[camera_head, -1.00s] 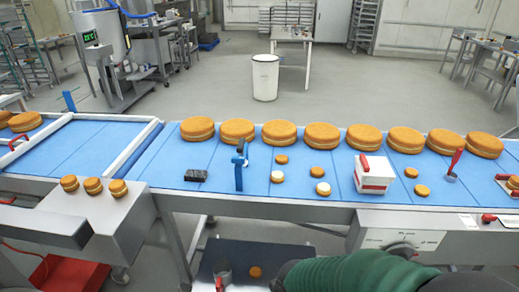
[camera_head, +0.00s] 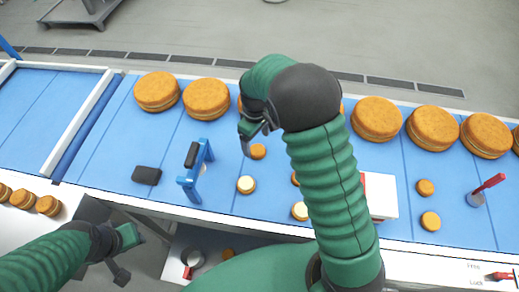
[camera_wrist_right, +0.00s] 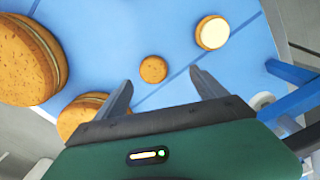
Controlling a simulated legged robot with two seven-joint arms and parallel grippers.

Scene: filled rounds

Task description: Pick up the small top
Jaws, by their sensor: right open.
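A small plain brown top (camera_head: 258,151) lies flat on the blue belt, just right of and below my right gripper's fingers in the head view. In the right wrist view the small top (camera_wrist_right: 153,69) shows beyond and between the fingertips, apart from both. My right gripper (camera_head: 247,139) is open and empty above the belt; its two spread fingers (camera_wrist_right: 163,84) show clearly in the wrist view. My left gripper (camera_head: 130,256) is open and empty over the gap in front of the belt.
Cream-topped small rounds (camera_head: 246,184) (camera_head: 299,211) lie nearby. A blue stand (camera_head: 197,172) and black block (camera_head: 146,175) stand left. Large rounds (camera_head: 206,98) line the back. A white box (camera_head: 383,195) and red-handled tool (camera_head: 484,190) are right.

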